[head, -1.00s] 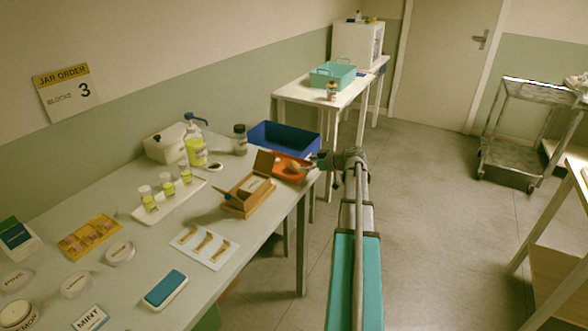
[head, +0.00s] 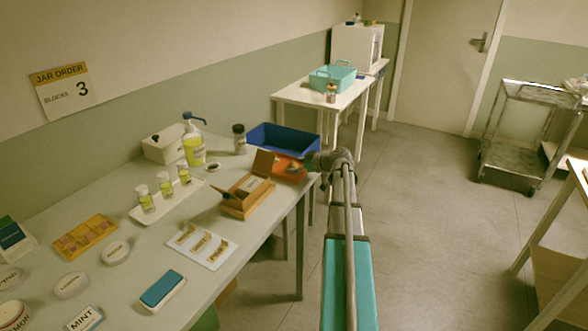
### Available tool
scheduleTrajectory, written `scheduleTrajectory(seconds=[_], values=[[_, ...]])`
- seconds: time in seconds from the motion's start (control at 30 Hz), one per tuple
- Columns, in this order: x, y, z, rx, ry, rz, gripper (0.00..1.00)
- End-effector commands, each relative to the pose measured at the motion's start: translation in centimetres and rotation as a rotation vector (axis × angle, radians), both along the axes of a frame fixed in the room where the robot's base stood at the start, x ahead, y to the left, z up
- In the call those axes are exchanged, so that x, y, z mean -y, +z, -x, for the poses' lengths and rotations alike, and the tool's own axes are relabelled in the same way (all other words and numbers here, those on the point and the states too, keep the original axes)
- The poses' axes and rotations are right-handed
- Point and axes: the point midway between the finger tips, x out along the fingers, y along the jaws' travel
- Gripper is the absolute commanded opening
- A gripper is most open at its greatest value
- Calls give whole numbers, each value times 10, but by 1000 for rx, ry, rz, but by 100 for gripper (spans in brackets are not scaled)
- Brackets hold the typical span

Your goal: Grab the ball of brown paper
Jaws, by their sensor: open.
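A small tan-brown lump, which looks like the ball of brown paper (head: 294,168), lies in the orange tray (head: 281,169) at the far right corner of the table. My gripper (head: 304,163) is open at the tray's right side, with its fingertips close to the lump. The fingers are small and dark here, and I cannot tell whether they touch the lump or stand around it.
A blue bin (head: 270,137) is just behind the tray. An open wooden box (head: 247,196) stands in front of it on the left. A pump bottle (head: 194,150) and a dark-capped jar (head: 239,139) stand further left.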

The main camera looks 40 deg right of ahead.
Motion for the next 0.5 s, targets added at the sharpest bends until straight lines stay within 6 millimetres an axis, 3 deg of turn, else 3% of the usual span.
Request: scheduleTrajectory(seconds=[0.2,0.5], values=[[0,0,0,0,1,0,100],[-1,0,0,0,1,1,47]])
